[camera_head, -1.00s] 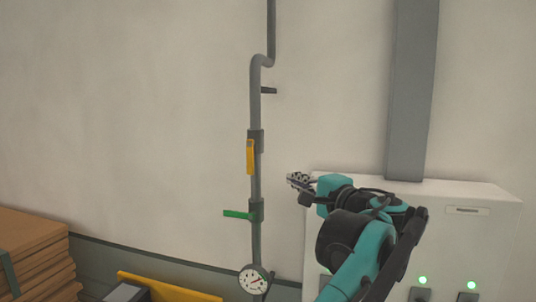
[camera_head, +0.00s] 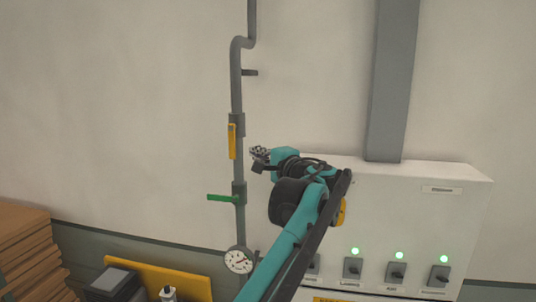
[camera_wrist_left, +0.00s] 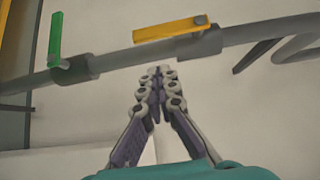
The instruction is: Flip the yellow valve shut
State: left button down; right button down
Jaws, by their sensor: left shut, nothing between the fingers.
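The yellow valve handle (camera_head: 232,141) is on the vertical grey pipe (camera_head: 239,170), hanging lengthwise along it. It also shows in the left wrist view (camera_wrist_left: 170,29), ahead of the fingers. My left gripper (camera_head: 257,153) is just right of the pipe, near the lower half of the yellow handle and apart from it in the head view. In the left wrist view its fingers (camera_wrist_left: 162,76) are closed together at the tips with nothing between them. Whether the tips touch the pipe is unclear. My right gripper is not in view.
A green handle (camera_head: 222,198) sticks out left below the yellow one. It also shows in the wrist view (camera_wrist_left: 55,38). A gauge (camera_head: 239,260) is lower on the pipe. A white cabinet (camera_head: 420,220) with switches stands right. Stacked boards (camera_head: 25,250) are at left.

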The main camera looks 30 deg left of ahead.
aim_at(232, 142)
pick_arm(q)
jog(key=a, duration=0.1)
jog(key=s+a, duration=0.1)
jog(key=a, duration=0.1)
jog(key=shift+s+a+p, duration=0.1)
jog(key=shift+a+p, duration=0.2)
jog(key=shift+p, duration=0.05)
jog(key=shift+a+f+b, duration=0.15)
jog(key=shift+a+b, duration=0.05)
jog(key=shift+b, duration=0.2)
jog(key=shift+m+y, duration=0.3)
